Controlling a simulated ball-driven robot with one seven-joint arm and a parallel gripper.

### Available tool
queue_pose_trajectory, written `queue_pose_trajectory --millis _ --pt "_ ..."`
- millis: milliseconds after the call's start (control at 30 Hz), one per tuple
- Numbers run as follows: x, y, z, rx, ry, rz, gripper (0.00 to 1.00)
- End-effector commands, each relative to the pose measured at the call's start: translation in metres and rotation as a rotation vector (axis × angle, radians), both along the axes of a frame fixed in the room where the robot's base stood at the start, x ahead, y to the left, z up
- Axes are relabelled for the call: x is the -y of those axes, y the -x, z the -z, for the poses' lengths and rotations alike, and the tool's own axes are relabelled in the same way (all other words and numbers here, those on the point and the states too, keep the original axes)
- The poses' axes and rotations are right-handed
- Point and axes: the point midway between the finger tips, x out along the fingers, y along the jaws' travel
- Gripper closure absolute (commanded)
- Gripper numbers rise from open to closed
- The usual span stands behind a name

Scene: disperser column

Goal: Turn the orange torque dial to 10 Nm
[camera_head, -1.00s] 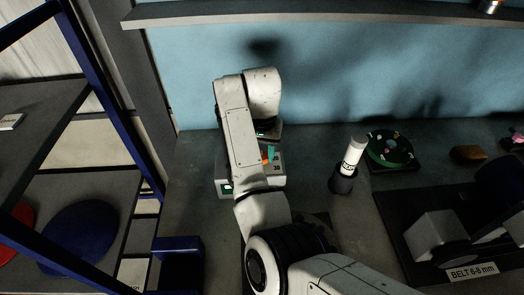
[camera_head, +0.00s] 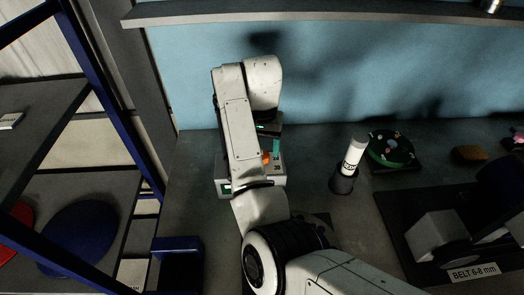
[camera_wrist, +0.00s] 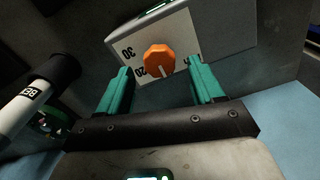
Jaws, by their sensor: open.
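The orange torque dial (camera_wrist: 159,59) is on the pale face of a grey box (camera_wrist: 216,22). The numbers 30 and 20 show to its left in the wrist view. A white mark on the dial points down and slightly right there, past the 20; markings further right are partly hidden by a finger. My gripper (camera_wrist: 158,68) is open, its teal fingers apart on either side of the dial in this view; I cannot tell whether they touch it. In the head view my arm covers much of the box (camera_head: 223,187), and the dial (camera_head: 265,158) shows partly beside it.
A white labelled cylinder (camera_head: 354,157) stands in a dark holder (camera_head: 343,182) right of the box. A round green-and-black tray (camera_head: 390,149) lies behind it. A blue bin (camera_head: 178,262) and blue-framed shelving (camera_head: 97,75) are left. Bench between box and holder is clear.

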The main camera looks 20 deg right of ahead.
Motion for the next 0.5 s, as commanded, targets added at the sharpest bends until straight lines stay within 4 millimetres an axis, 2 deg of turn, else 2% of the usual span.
queue_pose_trajectory --millis 167,500 --pt "-0.002 -0.001 -0.041 0.004 -0.003 -0.001 0.33" --pt "-0.001 -0.001 -0.079 0.002 -0.002 0.0 0.33"
